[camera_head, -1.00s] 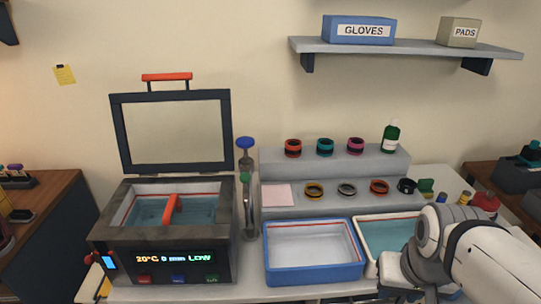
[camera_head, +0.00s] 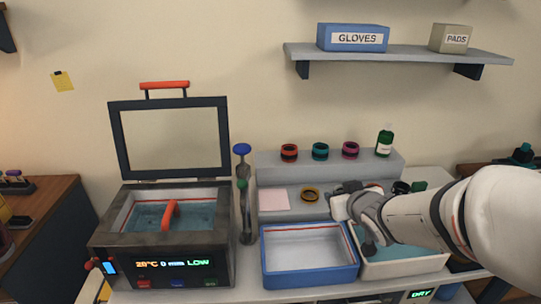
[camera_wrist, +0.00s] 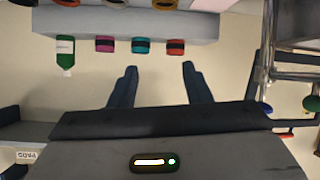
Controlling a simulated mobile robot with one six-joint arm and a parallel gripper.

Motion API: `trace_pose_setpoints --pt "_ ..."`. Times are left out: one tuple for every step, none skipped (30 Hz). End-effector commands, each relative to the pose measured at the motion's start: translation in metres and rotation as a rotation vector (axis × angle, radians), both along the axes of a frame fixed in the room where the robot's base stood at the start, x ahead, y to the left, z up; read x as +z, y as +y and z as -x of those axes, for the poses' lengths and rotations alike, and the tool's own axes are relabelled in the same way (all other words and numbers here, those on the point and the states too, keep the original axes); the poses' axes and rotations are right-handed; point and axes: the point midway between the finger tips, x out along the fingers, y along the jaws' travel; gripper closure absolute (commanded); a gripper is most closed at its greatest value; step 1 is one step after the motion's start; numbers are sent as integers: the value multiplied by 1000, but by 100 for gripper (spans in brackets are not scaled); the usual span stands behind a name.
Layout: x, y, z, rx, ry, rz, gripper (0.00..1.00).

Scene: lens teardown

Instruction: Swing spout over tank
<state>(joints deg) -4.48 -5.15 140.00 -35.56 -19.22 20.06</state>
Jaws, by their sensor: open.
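The tank (camera_head: 105,246) stands at the left with its framed lid raised; shallow bluish liquid and a red handle show inside. Its display reads 20°C, 0 mm, LOW. The spout's upright grey metal post (camera_head: 246,212) stands just right of the tank, with a blue knob on top and a green one lower; the spout's exact direction is hard to tell. In the wrist view, the blue knob (camera_wrist: 265,107) and metal pipework are at the right. My gripper (camera_wrist: 159,66) is open and empty. In the head view my gripper (camera_head: 347,188) is right of the spout, above the blue tray, before the stepped rack.
A blue tray (camera_head: 268,270) and a white-rimmed tray (camera_head: 400,272) with teal liquid stand in front. The stepped grey rack (camera_head: 275,165) holds coloured rings, a pink pad and a green bottle (camera_head: 384,142). A wall shelf (camera_head: 400,52) holds two boxes.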

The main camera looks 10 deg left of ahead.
Motion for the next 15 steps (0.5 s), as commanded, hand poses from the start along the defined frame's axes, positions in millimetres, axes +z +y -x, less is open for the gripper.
trace_pose_setpoints --pt "1 22 -7 87 -40 -41 56" --pt "4 35 -9 140 -66 -72 56" --pt "6 53 -10 215 -95 -117 56" --pt "7 66 -9 272 -112 -153 56" --pt "8 79 -7 327 -127 -190 56" --pt "10 95 -3 400 -141 -240 56" --pt "11 106 2 453 -149 -279 56" --pt "12 115 6 501 -152 -318 56" --pt "14 127 13 563 -155 -366 56" --pt "15 134 19 604 -155 -400 56" --pt "16 140 24 643 -154 -433 56" --pt "18 147 30 686 -152 -472 56" --pt "18 151 35 716 -149 -498 56" --pt "20 154 39 740 -146 -520 56" --pt "21 157 43 767 -141 -545 56"
